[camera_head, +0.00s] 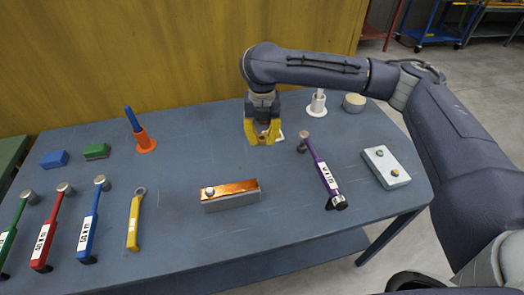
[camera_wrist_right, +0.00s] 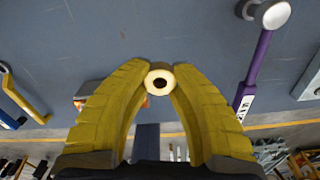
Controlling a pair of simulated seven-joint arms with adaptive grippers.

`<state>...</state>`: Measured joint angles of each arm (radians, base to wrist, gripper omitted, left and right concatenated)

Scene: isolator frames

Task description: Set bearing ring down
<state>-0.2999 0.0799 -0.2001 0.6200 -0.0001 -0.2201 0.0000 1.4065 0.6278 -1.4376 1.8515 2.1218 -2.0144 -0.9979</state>
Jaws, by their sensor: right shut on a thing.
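My right gripper (camera_head: 262,138) has yellow fingers and hangs over the middle back of the blue table. In the right wrist view its fingertips (camera_wrist_right: 159,70) are closed on the bearing ring (camera_wrist_right: 159,88), a small pale ring with a dark hole. The ring's hole faces the wrist camera. In the head view the fingers hide the ring, and I cannot tell its exact height above the table. My left gripper is not in view.
A purple-handled hammer (camera_head: 322,172) lies right of the gripper. A copper-topped block (camera_head: 230,195) lies in front. A white box (camera_head: 386,166), white holder (camera_head: 317,103) and round tan block (camera_head: 354,102) stand right. An orange holder (camera_head: 144,142) and several tools occupy the left.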

